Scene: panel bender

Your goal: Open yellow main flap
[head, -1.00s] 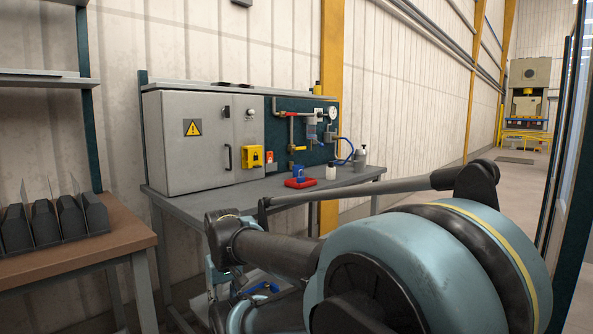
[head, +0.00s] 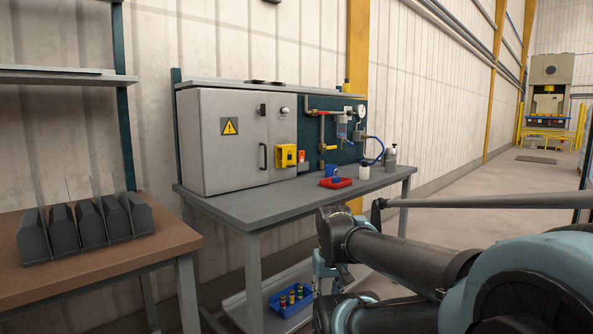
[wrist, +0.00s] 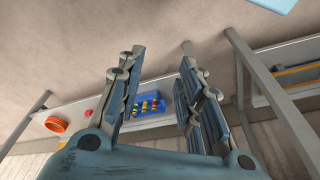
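The yellow flap (head: 286,156) bears a dark padlock mark. It sits at the lower right of the grey cabinet (head: 222,150) on the workbench, beside a small red-and-white part, and looks closed. My gripper (wrist: 161,60) shows in the wrist view with its two jointed fingers spread and nothing between them. It is apart from the flap, and the flap is not in the wrist view. In the head view my arm reaches in from the lower right, below and to the right of the flap.
A brown table (head: 110,250) with dark holders stands at the left. Open floor lies to the right.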

